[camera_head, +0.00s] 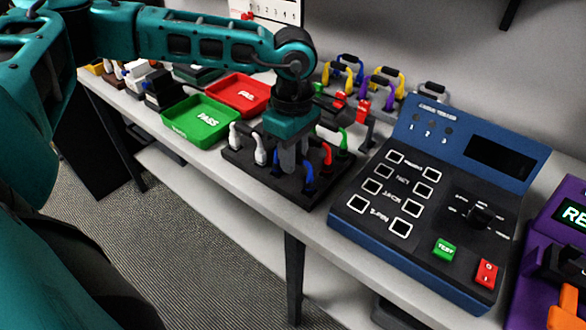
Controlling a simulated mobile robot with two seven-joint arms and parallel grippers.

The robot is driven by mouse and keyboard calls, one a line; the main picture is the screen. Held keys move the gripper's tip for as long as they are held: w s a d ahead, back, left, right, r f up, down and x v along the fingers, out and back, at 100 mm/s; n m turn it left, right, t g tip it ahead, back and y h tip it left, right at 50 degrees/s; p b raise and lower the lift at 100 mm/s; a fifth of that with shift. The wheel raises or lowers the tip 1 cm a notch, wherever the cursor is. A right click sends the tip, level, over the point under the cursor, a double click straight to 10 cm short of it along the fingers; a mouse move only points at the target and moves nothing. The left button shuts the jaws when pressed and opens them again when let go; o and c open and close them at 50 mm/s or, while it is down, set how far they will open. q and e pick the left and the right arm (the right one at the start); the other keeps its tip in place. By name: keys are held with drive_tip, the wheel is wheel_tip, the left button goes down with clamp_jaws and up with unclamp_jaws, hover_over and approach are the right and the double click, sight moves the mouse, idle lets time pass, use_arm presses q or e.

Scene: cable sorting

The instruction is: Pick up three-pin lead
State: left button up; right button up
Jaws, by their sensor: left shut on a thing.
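My left gripper (289,168) points down over a black rack (240,165) on the bench, its grey fingers shut on a blue lead (308,178). Blue parts of this lead show on both sides of the fingers; its middle is hidden by them. The lead is low, at the rack, and I cannot tell whether it is clear of it. A white lead (260,150) stands to the left in the rack. A red lead (327,154) and a green lead (343,138) stand to the right. No label shows which lead is three-pin. My right gripper is not in view.
A green PASS tray (178,125) and a red FAIL tray (238,86) lie left of the rack. A blue tester (345,205) stands close on its right, a purple device (535,240) beyond. Several coloured looped leads (384,88) stand behind.

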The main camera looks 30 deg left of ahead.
use_arm(q)
drive_tip(key=shift+r, duration=0.15)
clamp_jaws()
wheel_tip(320, 180, up, 23)
drive_tip(key=p, duration=0.3)
idle(0.5)
